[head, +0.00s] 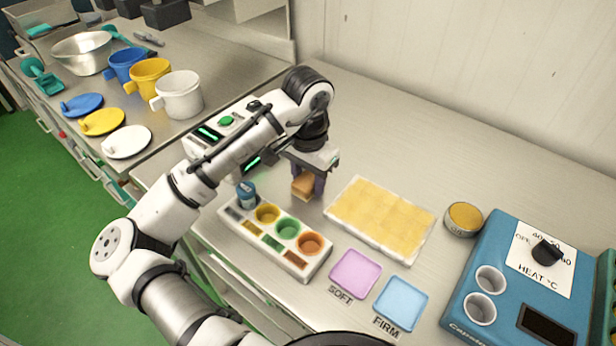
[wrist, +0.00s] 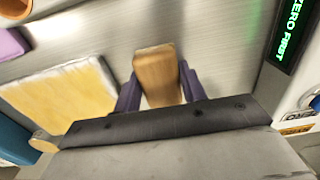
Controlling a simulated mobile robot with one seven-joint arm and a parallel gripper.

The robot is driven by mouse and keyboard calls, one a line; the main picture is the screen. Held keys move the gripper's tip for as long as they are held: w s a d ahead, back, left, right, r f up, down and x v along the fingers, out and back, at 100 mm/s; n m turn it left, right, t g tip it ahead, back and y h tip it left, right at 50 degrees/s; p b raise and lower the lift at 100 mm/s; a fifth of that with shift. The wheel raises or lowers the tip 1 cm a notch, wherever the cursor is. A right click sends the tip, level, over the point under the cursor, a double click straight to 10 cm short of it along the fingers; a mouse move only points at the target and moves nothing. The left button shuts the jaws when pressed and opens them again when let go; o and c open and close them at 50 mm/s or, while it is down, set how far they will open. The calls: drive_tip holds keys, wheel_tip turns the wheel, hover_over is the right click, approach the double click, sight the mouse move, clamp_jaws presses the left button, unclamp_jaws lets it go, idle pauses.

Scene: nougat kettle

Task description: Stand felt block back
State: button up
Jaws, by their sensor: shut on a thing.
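My gripper (head: 310,180) is shut on a tan-brown block, which I take for the felt block (head: 303,187). The block also shows in the wrist view (wrist: 158,75), between the purple fingers of my gripper (wrist: 160,92). In the head view it is low over the steel counter, behind the white holder and left of the yellow slab tray. I cannot tell whether its lower end touches the counter. The fingers hide part of its sides.
The white holder (head: 318,262) has yellow, green and orange wells and a blue-capped item (head: 246,192). Nearby are the yellow slab tray (head: 425,245), pink SOFT pad (head: 355,273), blue FIRM pad (head: 400,303), a round tin (head: 463,219) and a blue heater (head: 480,265). Counter behind the tray is clear.

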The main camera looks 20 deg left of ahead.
sight(308, 178)
drive_tip(key=shift+f, duration=0.15)
drive_tip(key=o, duration=0.9)
wheel_tip(308, 178, up, 12)
drive_tip(key=shift+r+b, duration=0.2)
drive_tip(key=shift+b, duration=0.3)
